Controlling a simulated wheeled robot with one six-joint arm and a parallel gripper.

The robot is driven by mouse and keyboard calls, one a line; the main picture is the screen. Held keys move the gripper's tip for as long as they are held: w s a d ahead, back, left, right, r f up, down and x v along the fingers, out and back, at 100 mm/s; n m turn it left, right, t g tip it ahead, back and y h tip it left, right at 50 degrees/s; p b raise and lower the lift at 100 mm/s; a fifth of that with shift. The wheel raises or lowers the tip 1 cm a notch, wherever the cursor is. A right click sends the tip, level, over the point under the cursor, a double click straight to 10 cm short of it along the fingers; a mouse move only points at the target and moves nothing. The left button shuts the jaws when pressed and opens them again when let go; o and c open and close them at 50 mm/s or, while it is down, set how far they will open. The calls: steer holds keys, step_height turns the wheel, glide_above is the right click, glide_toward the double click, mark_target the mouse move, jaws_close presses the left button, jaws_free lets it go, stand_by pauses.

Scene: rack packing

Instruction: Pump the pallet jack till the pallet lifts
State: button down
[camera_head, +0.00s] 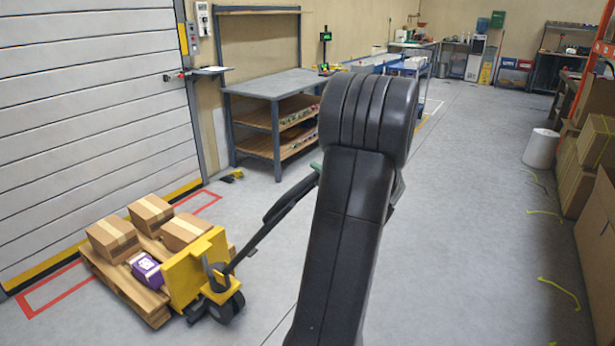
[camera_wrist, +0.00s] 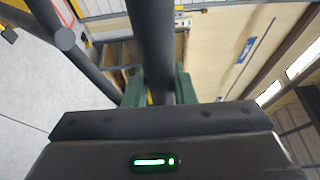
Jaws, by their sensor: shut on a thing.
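The yellow pallet jack (camera_head: 197,270) stands at the lower left in the head view, at the end of a wooden pallet (camera_head: 133,293). The pallet carries several cardboard boxes (camera_head: 150,213) and a purple box (camera_head: 147,269). The jack's dark handle (camera_head: 262,226) leans up to the right, and its upper end goes behind my arm. In the wrist view my gripper (camera_wrist: 158,88) has green fingers closed around a dark bar of the handle (camera_wrist: 152,40). In the head view my arm hides most of the gripper. The gap under the pallet is too small to judge.
A grey workbench (camera_head: 272,84) with shelves stands behind the jack. A white shutter door (camera_head: 90,100) is at the left, with red floor markings (camera_head: 62,290) before it. Cardboard boxes (camera_head: 577,160) and a white roll (camera_head: 541,148) line the right side. The middle floor is clear.

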steer(key=s+d+f+m+t+y+b, duration=0.1)
steer(key=s+d+f+b, duration=0.5)
steer(key=b, duration=0.5)
step_height(320, 180, down, 3)
steer(key=d, duration=0.2)
steer(key=shift+d+f+t, duration=0.15)
steer(key=shift+d+t, duration=0.15)
steer(key=shift+s, duration=0.1)
steer(key=c, duration=1.2)
jaws_free()
steer(key=v, duration=1.3)
steer(key=shift+s+d, duration=0.2)
steer(key=shift+s, duration=0.15)
